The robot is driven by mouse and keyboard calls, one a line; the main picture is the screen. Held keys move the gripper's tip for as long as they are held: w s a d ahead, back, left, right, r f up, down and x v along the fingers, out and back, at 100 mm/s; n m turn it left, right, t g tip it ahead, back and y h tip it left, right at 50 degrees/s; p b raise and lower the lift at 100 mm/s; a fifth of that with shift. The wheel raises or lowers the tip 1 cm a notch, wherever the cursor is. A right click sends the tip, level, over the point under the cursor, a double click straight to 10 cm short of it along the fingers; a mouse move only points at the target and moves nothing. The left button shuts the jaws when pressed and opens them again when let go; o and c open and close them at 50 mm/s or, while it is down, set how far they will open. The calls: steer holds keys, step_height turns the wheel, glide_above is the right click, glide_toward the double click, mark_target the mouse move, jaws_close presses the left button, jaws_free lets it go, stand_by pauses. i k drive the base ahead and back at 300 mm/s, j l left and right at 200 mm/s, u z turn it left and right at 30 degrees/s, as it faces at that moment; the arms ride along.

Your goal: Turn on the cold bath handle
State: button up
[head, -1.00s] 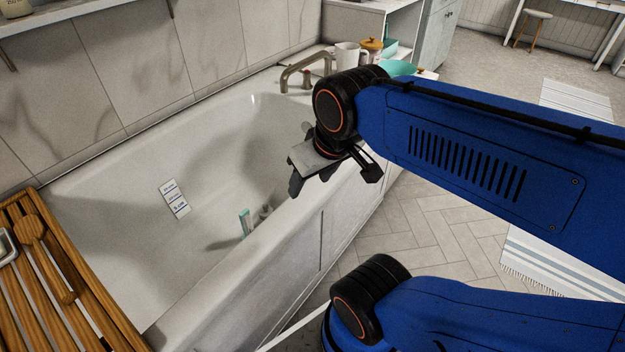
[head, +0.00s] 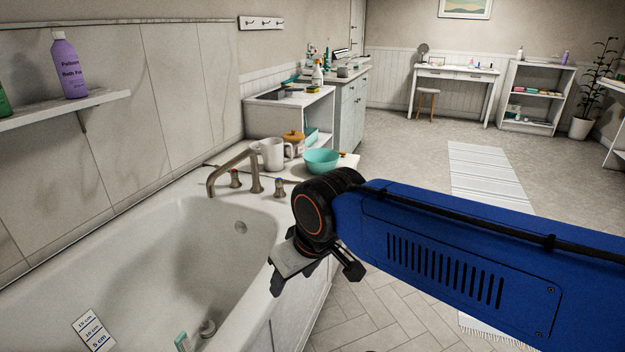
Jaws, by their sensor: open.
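The bath tap (head: 236,168) is a bronze curved spout at the far end of the white bathtub (head: 255,228). Beside it stand two small handles: one with a red mark (head: 234,179) and the cold handle with a blue mark (head: 279,187), on the right near the white mug. My gripper (head: 312,274) is open and empty, with its fingers pointing down. In the picture it is below and to the right of the cold handle, in front of the tub's outer rim. It is apart from the handle.
A white mug (head: 272,153), a lidded amber jar (head: 293,143) and a teal bowl (head: 322,161) stand close behind the handles. Open tiled floor (head: 400,300) lies right.

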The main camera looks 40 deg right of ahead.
mark_target(279, 182)
steer(key=z, duration=0.75)
